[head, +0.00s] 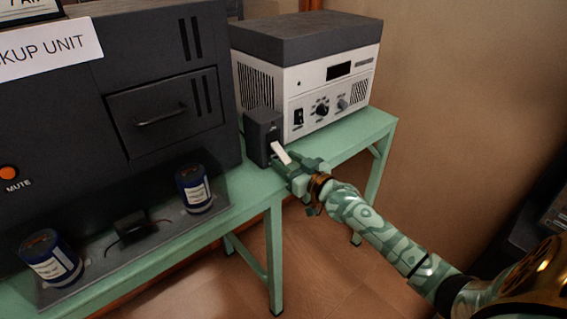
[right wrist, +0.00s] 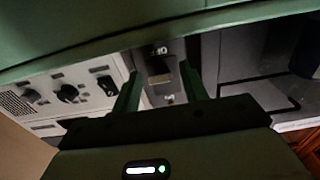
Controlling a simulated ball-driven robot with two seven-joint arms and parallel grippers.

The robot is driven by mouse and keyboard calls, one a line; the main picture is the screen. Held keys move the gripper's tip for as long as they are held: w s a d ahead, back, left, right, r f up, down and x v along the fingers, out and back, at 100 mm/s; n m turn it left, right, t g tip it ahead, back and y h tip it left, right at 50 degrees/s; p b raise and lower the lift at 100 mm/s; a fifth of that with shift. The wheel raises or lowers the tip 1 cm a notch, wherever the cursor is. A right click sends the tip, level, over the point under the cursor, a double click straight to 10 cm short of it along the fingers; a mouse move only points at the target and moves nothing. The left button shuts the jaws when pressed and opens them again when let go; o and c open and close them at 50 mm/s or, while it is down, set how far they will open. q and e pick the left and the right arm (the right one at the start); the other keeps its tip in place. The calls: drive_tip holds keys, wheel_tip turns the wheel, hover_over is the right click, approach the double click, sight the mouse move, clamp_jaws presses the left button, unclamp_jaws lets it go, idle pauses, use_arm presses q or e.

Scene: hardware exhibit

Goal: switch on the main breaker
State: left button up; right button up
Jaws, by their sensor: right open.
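The main breaker is a small dark grey box (head: 260,131) at the front edge of the green bench. Its pale lever (head: 281,153) sticks out of the front and slopes downward. My right gripper (head: 294,167) is open and close in front of the lever. In the right wrist view the breaker (right wrist: 170,50) shows between the two spread fingers of my right gripper (right wrist: 159,72), with small pale markings above and below the dark-looking lever (right wrist: 159,70). I cannot tell whether a finger touches the lever. My left gripper is not in view.
A white power supply with a dark top (head: 307,75) stands just behind the breaker. A large dark backup unit (head: 110,90) stands to the left. Two blue cans (head: 193,188) (head: 50,258) are on a dark plate (head: 95,270).

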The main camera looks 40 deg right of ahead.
drive_tip(key=shift+w, duration=0.55)
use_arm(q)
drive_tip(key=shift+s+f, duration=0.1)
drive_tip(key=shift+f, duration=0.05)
